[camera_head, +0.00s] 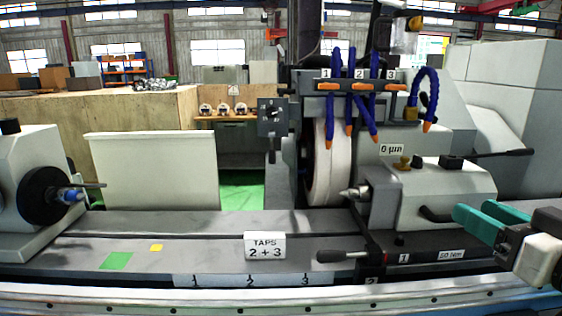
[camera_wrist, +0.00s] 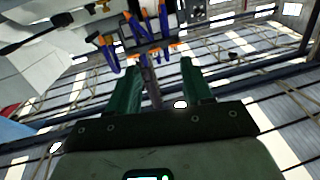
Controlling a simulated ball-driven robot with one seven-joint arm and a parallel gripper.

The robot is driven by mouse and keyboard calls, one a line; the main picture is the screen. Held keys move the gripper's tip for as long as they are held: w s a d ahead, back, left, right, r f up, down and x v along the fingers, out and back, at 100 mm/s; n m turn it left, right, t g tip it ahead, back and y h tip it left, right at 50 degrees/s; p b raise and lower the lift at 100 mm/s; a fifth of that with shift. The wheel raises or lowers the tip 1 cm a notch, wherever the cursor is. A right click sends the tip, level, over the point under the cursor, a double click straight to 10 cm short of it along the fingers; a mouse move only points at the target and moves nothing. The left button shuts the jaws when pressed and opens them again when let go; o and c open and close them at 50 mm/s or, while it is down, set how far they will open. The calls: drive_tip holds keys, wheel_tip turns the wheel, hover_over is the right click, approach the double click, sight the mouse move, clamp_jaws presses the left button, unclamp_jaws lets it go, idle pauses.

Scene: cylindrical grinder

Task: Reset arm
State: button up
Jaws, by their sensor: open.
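My gripper (camera_head: 484,222) shows at the right edge of the head view, with two green fingers spread apart and nothing between them. It is in front of the grey tailstock housing (camera_head: 445,190) and apart from it as far as I can tell. In the wrist view, the open green fingers of my gripper (camera_wrist: 158,88) point up the picture, with an empty gap between them. Beyond them are the blue coolant hoses (camera_wrist: 140,30) with orange tips, seen at a tilt. The same blue hoses (camera_head: 374,95) hang above the grinding wheel (camera_head: 328,165) in the head view.
A white sign (camera_head: 265,246) reading "TAPS 2 + 3" stands on the machine bed (camera_head: 200,258). A workhead (camera_head: 40,195) stands at the far left.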

drive_tip(key=s+a+f+m+g, duration=0.1)
drive_tip(key=s+a+f+g, duration=0.15)
drive_tip(key=f, duration=0.75)
drive_tip(key=s+a+f+m+g+h, duration=0.1)
drive_tip(key=s+f+g, duration=0.15)
drive_tip(key=f, duration=0.75)
drive_tip(key=s+a+f+m+g, duration=0.2)
drive_tip(key=f+g, duration=0.1)
drive_tip(key=f, duration=0.7)
drive_tip(key=s+d+f+n+g+h, duration=0.1)
drive_tip(key=s+f+g, duration=0.3)
drive_tip(key=s+f, duration=0.4)
drive_tip(key=s+d+f+n+g+h, duration=0.1)
drive_tip(key=s+f+g, duration=0.3)
drive_tip(key=s+f, duration=0.4)
drive_tip(key=s, duration=0.4)
drive_tip(key=shift+s+d, duration=0.4)
